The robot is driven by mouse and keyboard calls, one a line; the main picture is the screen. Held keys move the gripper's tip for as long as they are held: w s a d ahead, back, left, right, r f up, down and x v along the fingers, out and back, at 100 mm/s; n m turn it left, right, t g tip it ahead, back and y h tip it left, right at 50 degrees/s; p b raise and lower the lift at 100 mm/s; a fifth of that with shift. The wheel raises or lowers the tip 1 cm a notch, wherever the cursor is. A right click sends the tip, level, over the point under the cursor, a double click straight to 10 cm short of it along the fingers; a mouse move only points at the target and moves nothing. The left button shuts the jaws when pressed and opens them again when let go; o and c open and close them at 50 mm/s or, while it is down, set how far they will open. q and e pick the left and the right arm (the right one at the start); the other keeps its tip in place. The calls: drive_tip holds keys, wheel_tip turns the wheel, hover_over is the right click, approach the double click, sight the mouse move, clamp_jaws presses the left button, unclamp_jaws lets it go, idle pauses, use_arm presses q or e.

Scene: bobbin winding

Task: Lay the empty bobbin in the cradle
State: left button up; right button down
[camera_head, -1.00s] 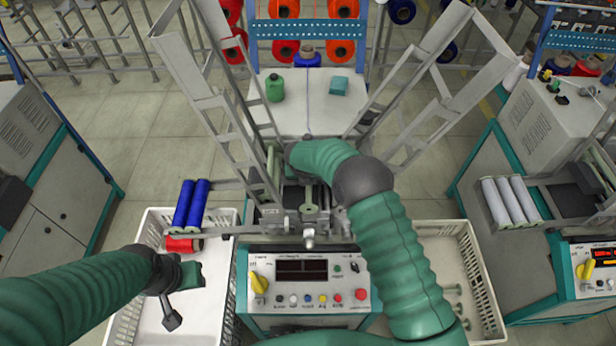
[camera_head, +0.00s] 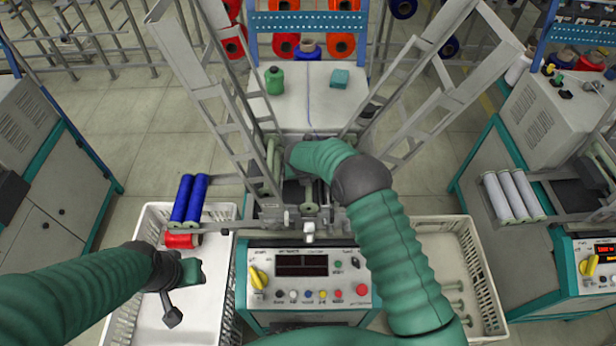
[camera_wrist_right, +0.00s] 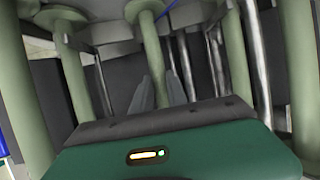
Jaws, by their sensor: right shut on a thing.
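In the right wrist view, a pale green empty bobbin (camera_wrist_right: 151,45) stands between the two grey fingertips of my right gripper (camera_wrist_right: 158,92), which is shut on its thin shaft. In the head view my right arm reaches into the middle of the winding machine (camera_head: 270,213), and its own forearm and wrist hide the fingers and the held bobbin. The cradle cannot be clearly made out behind the arm. My left gripper (camera_head: 172,300) hangs over the left crate (camera_head: 150,235); its finger opening cannot be made out.
Pale green cylinders (camera_wrist_right: 58,85) and metal rods (camera_wrist_right: 258,75) stand close around my right gripper. Blue wound bobbins (camera_head: 188,200) and a red one (camera_head: 182,241) are at the left crate. The right crate (camera_head: 485,275) holds several empty bobbins (camera_head: 458,302). A control panel (camera_head: 305,275) faces me.

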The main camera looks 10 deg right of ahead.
drive_tip(key=shift+f, duration=0.1)
idle(0.3)
drive_tip(key=c, duration=1.2)
unclamp_jaws()
drive_tip(key=shift+c, duration=0.2)
drive_tip(key=b+v, duration=0.1)
drive_tip(key=v, duration=1.5)
drive_tip(key=shift+r, duration=0.35)
drive_tip(key=shift+s, duration=0.1)
